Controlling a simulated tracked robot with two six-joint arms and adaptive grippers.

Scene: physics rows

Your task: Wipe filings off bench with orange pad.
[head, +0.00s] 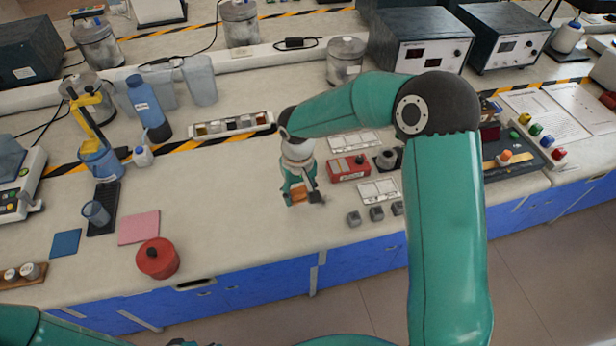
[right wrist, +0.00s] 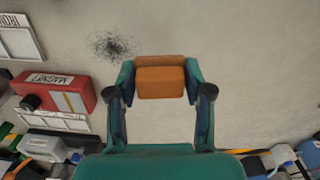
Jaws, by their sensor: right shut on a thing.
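The orange pad (right wrist: 160,80) is between the two fingers of my right gripper (right wrist: 160,92), which is shut on it. In the head view the pad (head: 299,194) is low over or on the pale bench (head: 225,225); I cannot tell if it touches. A dark speckled patch of filings (right wrist: 112,46) lies on the bench, beside and apart from the pad, to its upper left in the right wrist view. In the head view it is hard to separate from the dark finger. My left arm shows only at the lower left; its gripper is out of view.
A red box (head: 348,167) and several grey blocks (head: 376,213) stand right of my right gripper. A parts tray (head: 232,125) is behind it. A red pot (head: 157,258) and pink sheet (head: 139,228) are at the left. The bench left of the gripper is clear.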

